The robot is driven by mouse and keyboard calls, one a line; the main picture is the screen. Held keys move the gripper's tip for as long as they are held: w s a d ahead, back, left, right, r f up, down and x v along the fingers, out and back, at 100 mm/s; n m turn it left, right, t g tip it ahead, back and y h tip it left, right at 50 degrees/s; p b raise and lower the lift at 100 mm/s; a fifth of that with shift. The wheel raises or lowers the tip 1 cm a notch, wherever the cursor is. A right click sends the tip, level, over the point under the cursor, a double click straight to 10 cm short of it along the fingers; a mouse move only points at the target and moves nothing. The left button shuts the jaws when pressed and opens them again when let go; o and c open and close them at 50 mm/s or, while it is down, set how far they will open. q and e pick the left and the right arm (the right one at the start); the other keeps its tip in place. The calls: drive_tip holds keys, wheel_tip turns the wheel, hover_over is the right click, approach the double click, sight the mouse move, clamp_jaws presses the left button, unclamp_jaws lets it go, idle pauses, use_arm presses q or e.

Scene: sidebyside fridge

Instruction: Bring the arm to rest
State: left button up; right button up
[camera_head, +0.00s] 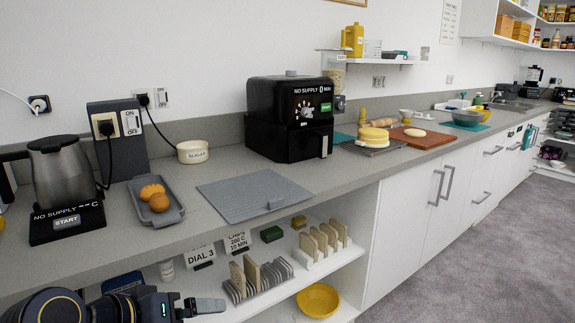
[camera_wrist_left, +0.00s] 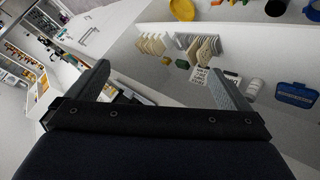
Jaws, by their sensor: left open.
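My left gripper (camera_head: 200,308) comes in at the bottom left of the head view, in front of the shelf below the counter. In the left wrist view its two fingers (camera_wrist_left: 160,90) stand wide apart with nothing between them. Part of its arm is cut off by the lower edge of the head view. My right gripper shows in neither view.
The grey counter (camera_head: 300,185) carries a kettle (camera_head: 60,172), a tray (camera_head: 158,212) with orange-brown food, a sugar bowl (camera_head: 193,151) and a black air fryer (camera_head: 290,115). Toast racks (camera_head: 258,280) and a yellow bowl (camera_head: 318,300) stand below. The floor (camera_head: 480,250) at right is clear.

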use_arm(q)
drive_tip(key=s+a+f+g+y, duration=0.2)
drive_tip(key=s+a+f+g, duration=0.15)
drive_tip(key=s+f, duration=0.9)
wheel_tip(320, 180, up, 21)
drive_tip(key=s+p, duration=0.2)
drive_tip(key=p, duration=1.7)
drive_tip(key=shift+a+t+p, duration=0.2)
drive_tip(key=shift+t+p, duration=0.15)
drive_tip(key=shift+p, duration=0.05)
drive_tip(key=shift+f, duration=0.1)
